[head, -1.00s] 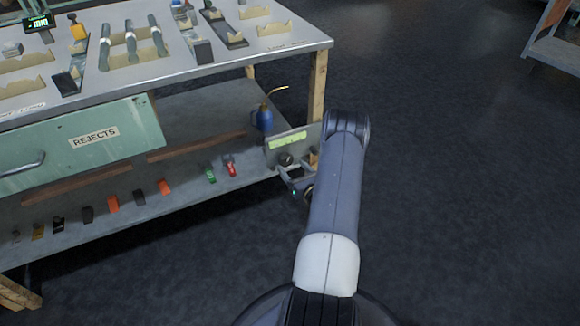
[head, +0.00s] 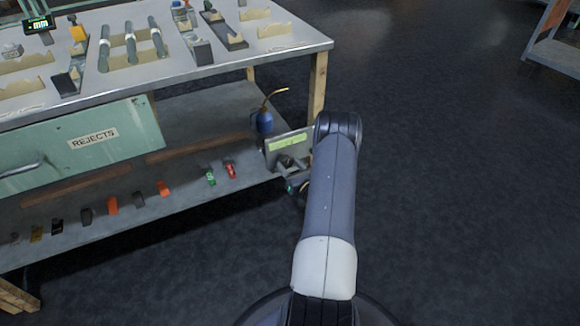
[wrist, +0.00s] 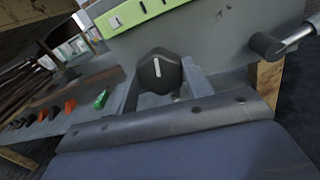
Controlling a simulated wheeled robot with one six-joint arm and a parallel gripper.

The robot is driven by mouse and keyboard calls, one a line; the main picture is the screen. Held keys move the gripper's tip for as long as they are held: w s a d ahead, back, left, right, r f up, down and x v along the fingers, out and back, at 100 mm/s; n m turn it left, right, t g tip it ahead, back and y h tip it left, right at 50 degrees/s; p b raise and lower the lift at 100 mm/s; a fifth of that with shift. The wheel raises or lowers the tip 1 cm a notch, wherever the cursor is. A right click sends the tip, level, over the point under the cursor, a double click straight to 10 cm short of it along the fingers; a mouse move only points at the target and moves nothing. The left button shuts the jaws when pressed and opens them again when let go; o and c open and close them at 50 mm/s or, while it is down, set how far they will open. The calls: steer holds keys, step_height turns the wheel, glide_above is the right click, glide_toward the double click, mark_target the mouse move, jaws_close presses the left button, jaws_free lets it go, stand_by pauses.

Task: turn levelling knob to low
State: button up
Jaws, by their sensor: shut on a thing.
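The levelling knob (wrist: 160,72) is black and faceted with a white pointer line. In the wrist view the line points roughly up, toward a green label strip (wrist: 140,10) on a grey panel (wrist: 215,35). The panel, also in the head view (head: 271,158), stands at the right end of the bench's lower shelf. In the head view my gripper (head: 294,182) is at the panel's front, and the knob is hidden there. The label's lettering is too small to read.
A blue bottle with a bent spout (head: 265,121) stands behind the panel. Red (head: 230,169) and green (head: 210,176) clips lie on the shelf to the left. A metal rod (wrist: 297,36) projects beside the panel.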

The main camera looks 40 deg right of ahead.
steer(key=shift+c, duration=0.8)
steer(key=shift+f+n+b, duration=0.2)
steer(key=shift+n+b, duration=0.7)
steer(key=shift+b, duration=0.2)
steer(key=shift+r+n+b, duration=0.25)
steer(key=shift+n+b, duration=0.15)
steer(key=shift+n, duration=0.3)
steer(key=o, duration=1)
steer(key=s+p, duration=0.1)
steer(key=s, duration=0.2)
steer(key=s+a, duration=0.1)
steer(key=s, duration=0.3)
steer(key=s+p, duration=0.1)
steer(key=s, duration=0.2)
steer(key=shift+s+a+r+p, duration=0.1)
steer(key=shift+s+a+p, duration=0.25)
